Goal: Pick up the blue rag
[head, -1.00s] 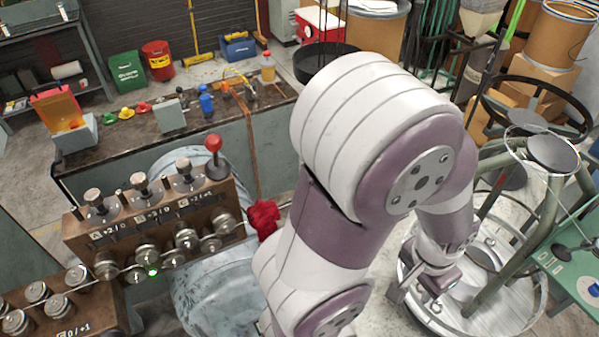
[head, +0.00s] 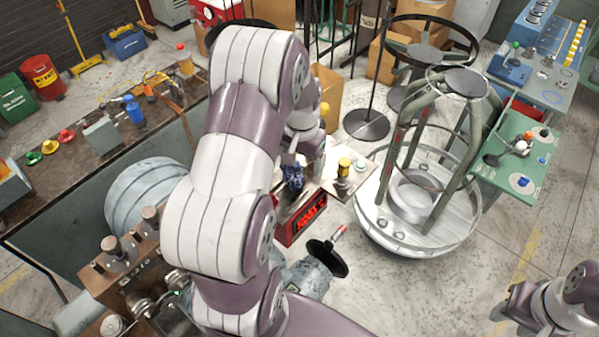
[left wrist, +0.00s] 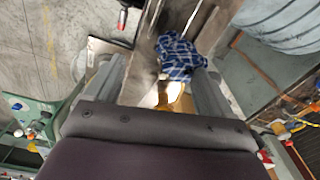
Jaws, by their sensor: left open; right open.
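The blue rag (head: 292,176) is a crumpled, dark blue checked cloth on top of a machine housing with a red lettered front, mid-picture in the head view. In the left wrist view the rag (left wrist: 178,55) lies just beyond the fingertips, nearer the right-hand finger. My right gripper (head: 508,302) is open and empty at the lower right, far from the rag.
The red-fronted housing (head: 301,222) stands beside a small panel with a yellow-topped knob (head: 344,167). A round wire reel stand (head: 388,235) is to the right, with a green table (head: 522,165) beyond. A dark bench (head: 88,158) is at the left.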

